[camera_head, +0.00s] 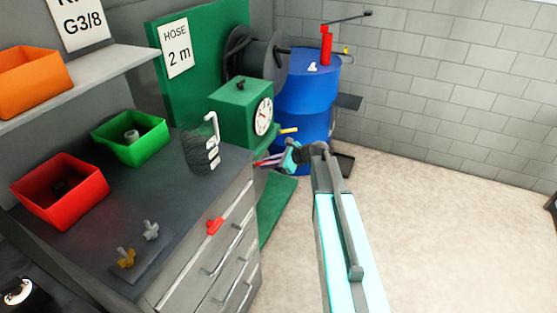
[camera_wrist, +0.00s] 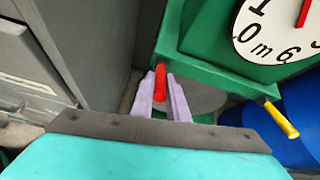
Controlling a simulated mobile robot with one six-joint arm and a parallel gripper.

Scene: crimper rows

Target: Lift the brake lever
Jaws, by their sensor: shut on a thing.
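The red brake lever (camera_wrist: 160,83) sticks out from under the front of the green counter box (camera_wrist: 205,55) in the wrist view. My gripper (camera_wrist: 163,92) is shut on it, with a pale lilac finger on each side of the red grip. In the head view my gripper (camera_head: 270,160) is low in front of the green box (camera_head: 240,113) with the round dial (camera_head: 263,116); the lever is hard to make out there. A yellow-tipped lever (camera_wrist: 281,119) stands to the right, apart from my fingers; it also shows in the head view (camera_head: 288,130).
A grey drawer cabinet (camera_head: 215,255) with bar handles stands close on the left. A dark hose reel (camera_head: 257,60) and a blue drum (camera_head: 305,95) are behind the box. The pale floor (camera_head: 450,220) on the right is clear.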

